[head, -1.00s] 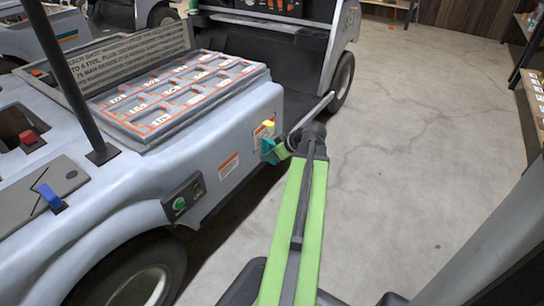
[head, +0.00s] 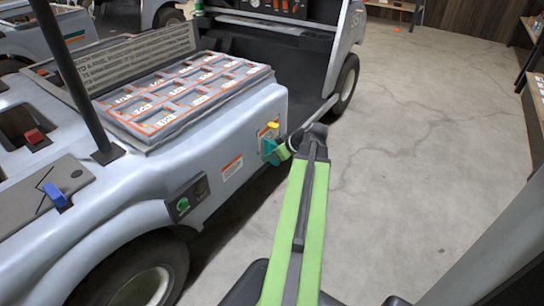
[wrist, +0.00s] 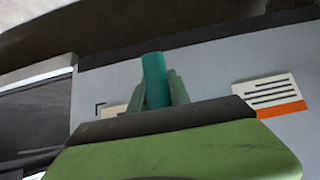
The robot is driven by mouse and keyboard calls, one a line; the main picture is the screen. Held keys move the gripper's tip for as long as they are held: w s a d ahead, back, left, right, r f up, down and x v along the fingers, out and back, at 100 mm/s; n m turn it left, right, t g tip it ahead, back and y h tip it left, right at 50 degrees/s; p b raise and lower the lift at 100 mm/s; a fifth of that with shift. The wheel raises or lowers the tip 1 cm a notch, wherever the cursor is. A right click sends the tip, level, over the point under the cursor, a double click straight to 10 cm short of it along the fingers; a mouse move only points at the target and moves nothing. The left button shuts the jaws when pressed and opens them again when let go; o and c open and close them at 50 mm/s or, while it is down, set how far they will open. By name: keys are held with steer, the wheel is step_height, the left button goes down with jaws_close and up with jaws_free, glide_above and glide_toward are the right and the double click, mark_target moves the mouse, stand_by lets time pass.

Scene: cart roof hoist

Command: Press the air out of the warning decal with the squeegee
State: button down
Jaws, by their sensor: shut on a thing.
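My gripper (head: 281,151) is at the cart's side panel, shut on a teal squeegee (head: 268,149). In the wrist view the teal squeegee (wrist: 154,80) stands between the two fingers. A yellow piece (head: 273,125) shows just above it in the head view. A decal with an orange part (head: 262,134) lies on the panel behind the squeegee, mostly hidden; its pale edge (wrist: 112,111) shows beside the fingers in the wrist view. Whether the squeegee touches it I cannot tell. Another white and orange decal (head: 232,167) is farther left, also at right in the wrist view (wrist: 268,95).
The grey cart (head: 215,130) fills the left, with a numbered tray (head: 185,95) on top and a dark post (head: 75,75). A green-button panel (head: 187,198) sits above the front wheel (head: 140,280). Open concrete floor (head: 420,150) lies to the right.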

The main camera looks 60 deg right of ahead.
steer(key=shift+w, duration=0.25)
steer(key=shift+d, duration=5.25)
steer(key=shift+s+a, duration=0.1)
steer(key=shift+a, duration=5.2)
